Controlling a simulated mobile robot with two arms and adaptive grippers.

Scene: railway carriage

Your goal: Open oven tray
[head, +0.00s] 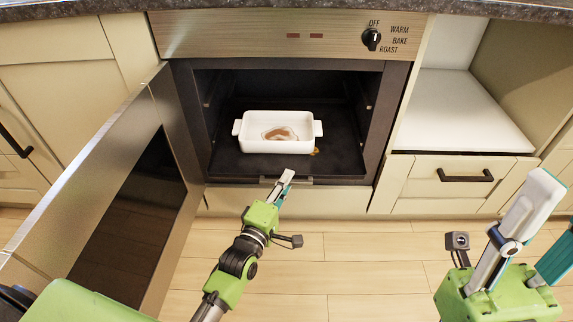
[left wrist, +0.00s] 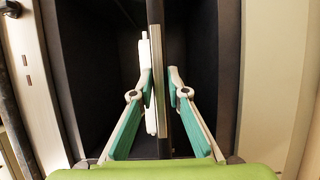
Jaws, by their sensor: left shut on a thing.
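The oven tray (head: 235,165) is a dark flat sheet inside the open oven, with its front edge at the oven mouth. A white baking dish (head: 275,146) with brown food in it stands on the tray. My left gripper (head: 285,180) is shut on the tray's front edge. In the left wrist view, the fingers of my left gripper (left wrist: 162,85) lie on both sides of the thin tray (left wrist: 158,20), with the white dish (left wrist: 148,70) on its left side. My right gripper (head: 553,215) is at the lower right, fingers apart, empty and partly cut off by the frame.
The oven door (head: 130,200) hangs open to the left, close to my left arm. The control knob (head: 371,39) is at the oven's top right. A drawer (head: 455,178) with a dark handle is right of the oven. The wooden floor (head: 330,250) in front is clear.

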